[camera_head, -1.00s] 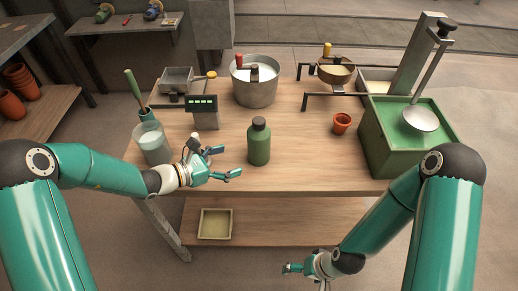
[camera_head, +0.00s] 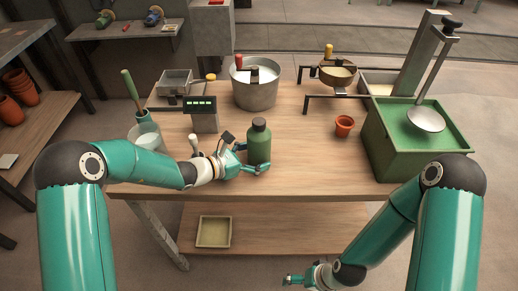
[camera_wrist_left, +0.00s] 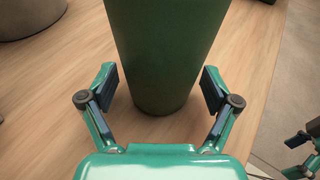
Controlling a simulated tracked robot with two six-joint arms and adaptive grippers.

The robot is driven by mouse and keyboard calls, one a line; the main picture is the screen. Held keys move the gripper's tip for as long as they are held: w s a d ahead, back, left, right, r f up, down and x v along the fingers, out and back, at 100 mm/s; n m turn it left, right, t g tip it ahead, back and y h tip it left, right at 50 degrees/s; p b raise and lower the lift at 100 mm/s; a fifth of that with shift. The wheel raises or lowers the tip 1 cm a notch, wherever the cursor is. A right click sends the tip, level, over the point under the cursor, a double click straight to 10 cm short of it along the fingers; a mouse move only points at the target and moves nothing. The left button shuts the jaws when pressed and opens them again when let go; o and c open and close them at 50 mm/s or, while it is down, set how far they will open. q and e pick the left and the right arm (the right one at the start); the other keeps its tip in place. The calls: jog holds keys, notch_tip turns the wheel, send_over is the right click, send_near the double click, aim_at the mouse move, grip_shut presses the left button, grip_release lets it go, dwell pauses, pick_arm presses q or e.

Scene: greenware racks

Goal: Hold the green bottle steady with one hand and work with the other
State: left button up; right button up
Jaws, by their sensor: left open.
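The green bottle (camera_head: 259,140) with a dark cap stands upright near the front edge of the wooden table. It fills the middle of the left wrist view (camera_wrist_left: 165,50). My left gripper (camera_head: 253,157) is open at the bottle's lower part. In the left wrist view its two fingers (camera_wrist_left: 159,75) are spread on either side of the bottle, with a gap showing at each side. My right gripper (camera_head: 293,280) hangs low in front of the table, away from the bottle; its finger opening is too small to tell.
A glass jar (camera_head: 148,137) stands behind my left forearm. A grey device with a display (camera_head: 201,112) and a metal pot (camera_head: 254,92) stand behind the bottle.

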pick_arm(q)
jog(key=c, duration=0.7)
dwell(0.8)
jog(key=c, duration=0.5)
jog(key=shift+s+d+f, duration=0.1)
jog(key=shift+f, duration=0.15)
pick_arm(e)
jog(key=shift+f, duration=0.2)
dwell(0.5)
pick_arm(q)
jog(key=shift+f, duration=0.15)
pick_arm(e)
jog(key=c, duration=0.9)
